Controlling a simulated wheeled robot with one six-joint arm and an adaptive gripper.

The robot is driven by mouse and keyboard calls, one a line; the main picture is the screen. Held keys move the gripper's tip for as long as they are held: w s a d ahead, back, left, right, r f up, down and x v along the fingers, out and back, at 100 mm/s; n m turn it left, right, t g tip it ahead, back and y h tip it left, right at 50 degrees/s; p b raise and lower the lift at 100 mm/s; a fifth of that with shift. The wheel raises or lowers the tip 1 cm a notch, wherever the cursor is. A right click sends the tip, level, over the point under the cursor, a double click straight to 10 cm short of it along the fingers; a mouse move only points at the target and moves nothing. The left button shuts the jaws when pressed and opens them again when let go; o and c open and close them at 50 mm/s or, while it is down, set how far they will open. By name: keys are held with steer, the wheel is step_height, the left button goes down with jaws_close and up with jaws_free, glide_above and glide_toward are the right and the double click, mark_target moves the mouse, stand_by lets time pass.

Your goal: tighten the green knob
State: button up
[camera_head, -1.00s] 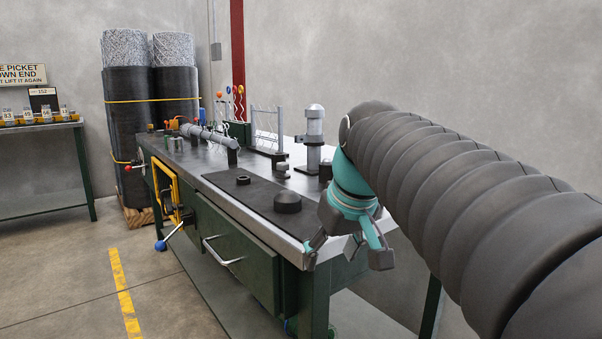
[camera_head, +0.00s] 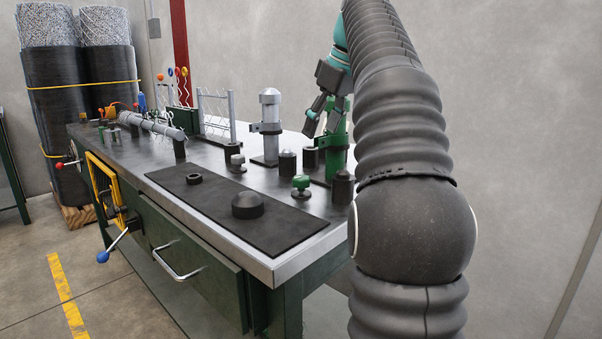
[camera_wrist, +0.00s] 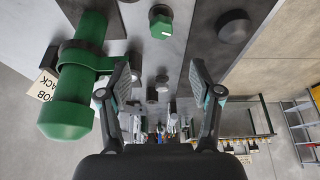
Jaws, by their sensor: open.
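The green knob (camera_head: 301,186) stands on the bench top to the right of the dark mat, on a short dark stem. In the wrist view the green knob (camera_wrist: 161,25) shows near the top edge, beyond the two fingertips and apart from them. My gripper (camera_head: 322,112) is raised at the back right of the bench, in front of a green post. In the wrist view my gripper (camera_wrist: 159,82) has its fingers spread wide, with nothing between them. It does not touch the knob.
The green clamped post (camera_head: 336,145) stands close to my gripper; it fills the left of the wrist view (camera_wrist: 75,95). A grey post (camera_head: 269,130), dark cylinders (camera_head: 287,163) and a dark puck (camera_head: 247,205) stand nearby. The mat (camera_head: 215,198) is mostly bare.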

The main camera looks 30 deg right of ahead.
mark_target(302, 177)
steer(key=b+x, duration=0.3)
steer(key=x, duration=1)
steer(key=shift+a, duration=0.1)
steer(key=c, duration=1.1)
